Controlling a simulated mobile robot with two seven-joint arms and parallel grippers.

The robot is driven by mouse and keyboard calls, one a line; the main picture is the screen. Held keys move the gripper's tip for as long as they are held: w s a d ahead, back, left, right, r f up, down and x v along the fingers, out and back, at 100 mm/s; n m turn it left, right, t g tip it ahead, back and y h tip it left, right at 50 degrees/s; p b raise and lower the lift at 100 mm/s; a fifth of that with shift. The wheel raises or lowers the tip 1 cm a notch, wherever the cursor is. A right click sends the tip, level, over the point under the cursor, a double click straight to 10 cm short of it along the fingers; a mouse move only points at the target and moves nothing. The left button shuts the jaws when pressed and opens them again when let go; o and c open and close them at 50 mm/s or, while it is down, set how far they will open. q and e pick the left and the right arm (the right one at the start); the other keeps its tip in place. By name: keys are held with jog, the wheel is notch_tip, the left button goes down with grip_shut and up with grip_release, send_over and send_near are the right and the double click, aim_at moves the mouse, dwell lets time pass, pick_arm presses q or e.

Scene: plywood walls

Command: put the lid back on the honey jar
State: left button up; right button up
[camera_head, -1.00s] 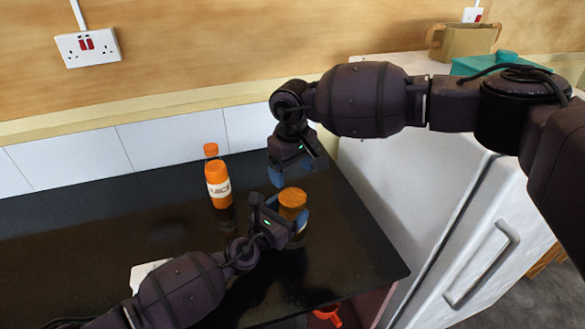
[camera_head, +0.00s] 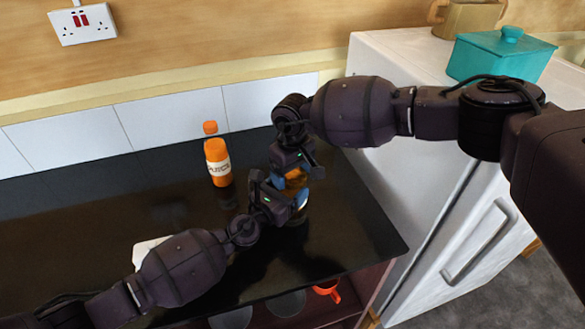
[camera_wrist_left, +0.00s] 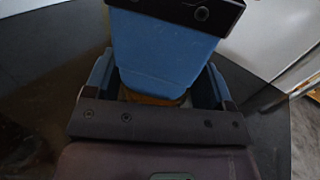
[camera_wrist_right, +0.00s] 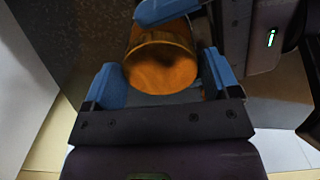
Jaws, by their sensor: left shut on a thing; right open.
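The honey jar (camera_head: 296,181) is an amber cylinder standing near the right part of the black counter, mostly covered by my grippers. My left gripper (camera_head: 292,197) is shut on the jar from its side. My right gripper (camera_head: 293,174) is open, with its blue fingers either side of the jar's upper part. In the right wrist view, the jar's round orange-brown end (camera_wrist_right: 162,68) lies between those fingers. I cannot tell whether this end is the lid or the honey. In the left wrist view, only an amber sliver (camera_wrist_left: 150,100) shows. No separate lid is visible.
An orange juice bottle (camera_head: 217,162) stands behind and left on the counter (camera_head: 90,225). A white item (camera_head: 146,249) is partly hidden by my left arm. The white fridge (camera_head: 420,190) at right carries a teal lidded pot (camera_head: 500,55).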

jog(key=c, duration=0.7)
jog(key=o, duration=1)
jog(key=shift+r, duration=2.3)
jog(key=shift+o, duration=0.2)
notch_tip(320, 180, up, 12)
